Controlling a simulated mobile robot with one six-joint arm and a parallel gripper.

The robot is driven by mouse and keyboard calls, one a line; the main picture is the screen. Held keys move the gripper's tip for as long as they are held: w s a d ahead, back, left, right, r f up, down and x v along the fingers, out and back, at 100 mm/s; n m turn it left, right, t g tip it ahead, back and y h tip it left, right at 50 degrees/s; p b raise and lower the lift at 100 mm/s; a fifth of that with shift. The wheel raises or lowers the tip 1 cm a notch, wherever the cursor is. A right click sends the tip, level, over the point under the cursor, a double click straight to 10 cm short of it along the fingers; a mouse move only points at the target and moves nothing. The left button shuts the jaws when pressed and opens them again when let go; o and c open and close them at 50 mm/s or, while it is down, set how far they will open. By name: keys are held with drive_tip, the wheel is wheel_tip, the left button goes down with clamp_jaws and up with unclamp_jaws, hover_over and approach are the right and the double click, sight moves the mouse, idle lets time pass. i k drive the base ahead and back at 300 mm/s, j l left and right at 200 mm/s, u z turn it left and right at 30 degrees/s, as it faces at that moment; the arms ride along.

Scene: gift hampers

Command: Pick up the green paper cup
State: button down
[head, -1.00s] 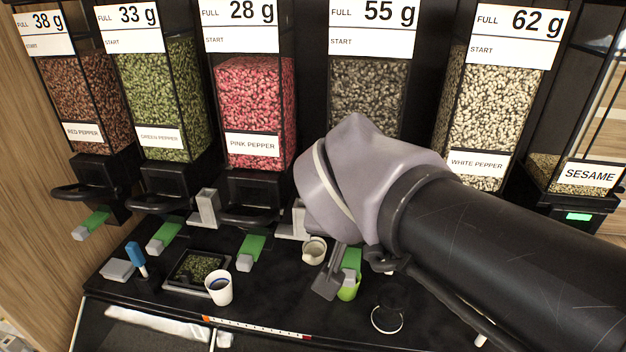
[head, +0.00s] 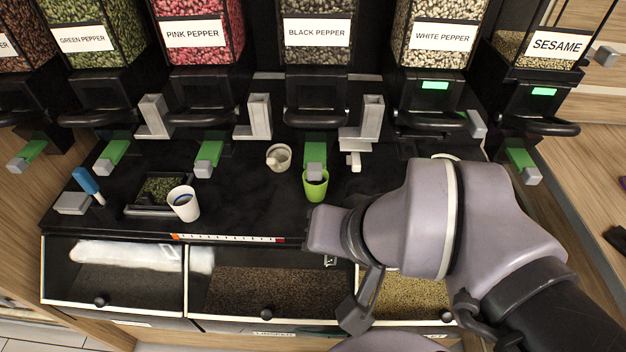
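The green paper cup (head: 316,188) stands upright on the black counter, below the black pepper dispenser. A green lever with a grey end reaches over its rim and hides part of its opening. My gripper (head: 356,314) shows only in part, as a dark grey paddle-shaped piece below and to the right of the cup, over the front bins. It is apart from the cup. Whether its fingers are open or shut does not show.
A white cup (head: 184,204) with dark contents stands at left by a black tray (head: 150,208). A small beige jug (head: 278,157) stands behind and left of the green cup. Dispensers with levers and grey brackets line the back. Lidded bins (head: 270,290) lie in front.

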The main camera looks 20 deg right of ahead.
sight(315, 190)
drive_tip(key=j+z, duration=0.3)
drive_tip(key=j, duration=0.2)
drive_tip(key=j+z, duration=0.3)
drive_tip(key=j, duration=0.15)
drive_tip(key=k+j+z, duration=0.1)
drive_tip(key=j+z, duration=0.15)
drive_tip(key=j, duration=0.25)
drive_tip(key=k+j+z, duration=0.1)
drive_tip(key=j+z, duration=0.2)
drive_tip(key=j, duration=0.15)
drive_tip(key=i+j+z, duration=0.2)
drive_tip(key=i, duration=0.2)
